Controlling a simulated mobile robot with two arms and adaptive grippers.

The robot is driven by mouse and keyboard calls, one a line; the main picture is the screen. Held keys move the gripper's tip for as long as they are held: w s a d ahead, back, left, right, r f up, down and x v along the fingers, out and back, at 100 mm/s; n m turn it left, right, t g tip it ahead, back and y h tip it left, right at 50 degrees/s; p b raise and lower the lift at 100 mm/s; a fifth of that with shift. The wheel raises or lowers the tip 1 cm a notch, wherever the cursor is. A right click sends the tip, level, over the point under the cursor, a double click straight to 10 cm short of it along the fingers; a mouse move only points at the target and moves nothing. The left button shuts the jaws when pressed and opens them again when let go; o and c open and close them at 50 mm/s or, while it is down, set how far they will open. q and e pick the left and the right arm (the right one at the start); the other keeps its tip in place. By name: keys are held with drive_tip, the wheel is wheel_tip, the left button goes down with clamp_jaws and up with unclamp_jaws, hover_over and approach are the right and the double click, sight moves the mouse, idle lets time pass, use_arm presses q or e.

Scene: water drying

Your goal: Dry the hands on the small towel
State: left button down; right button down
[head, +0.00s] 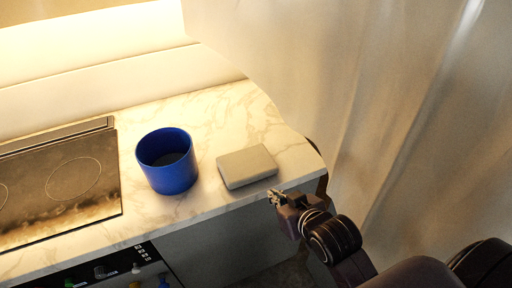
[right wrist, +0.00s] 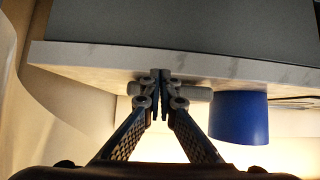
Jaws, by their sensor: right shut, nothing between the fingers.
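The small towel (head: 247,166) is a beige, folded, block-like shape lying flat on the marble counter near its front right corner. My right gripper (head: 277,196) is just in front of the towel, by the counter's front edge, and appears apart from it. In the right wrist view the fingers of my right gripper (right wrist: 161,78) are shut together with nothing between them. A strip of the towel (right wrist: 197,93) shows behind the fingers there, mostly hidden by them. My left gripper is not in view.
A blue pot (head: 167,162) stands on the counter (head: 205,112) left of the towel; it also shows in the right wrist view (right wrist: 239,120). A dark cooktop (head: 62,184) lies further left. A pale curtain (head: 345,80) hangs at the right.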

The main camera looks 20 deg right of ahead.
drive_tip(key=w+d+r+t, duration=0.1)
drive_tip(key=w+r+t, duration=0.3)
drive_tip(key=r, duration=0.5)
drive_tip(key=shift+w+d+r+m, duration=0.15)
drive_tip(key=shift+w+r+m, duration=0.2)
drive_tip(key=shift+w, duration=0.75)
drive_tip(key=p, duration=0.2)
hover_over(256, 152)
wheel_tip(256, 152, down, 2)
drive_tip(key=shift+w+f, duration=0.15)
drive_tip(key=shift+f, duration=0.05)
drive_tip(key=f, duration=0.3)
drive_tip(key=shift+s+p, duration=0.2)
drive_tip(key=shift+p, duration=0.2)
drive_tip(key=shift+s+f, duration=0.1)
drive_tip(key=shift+f, duration=0.45)
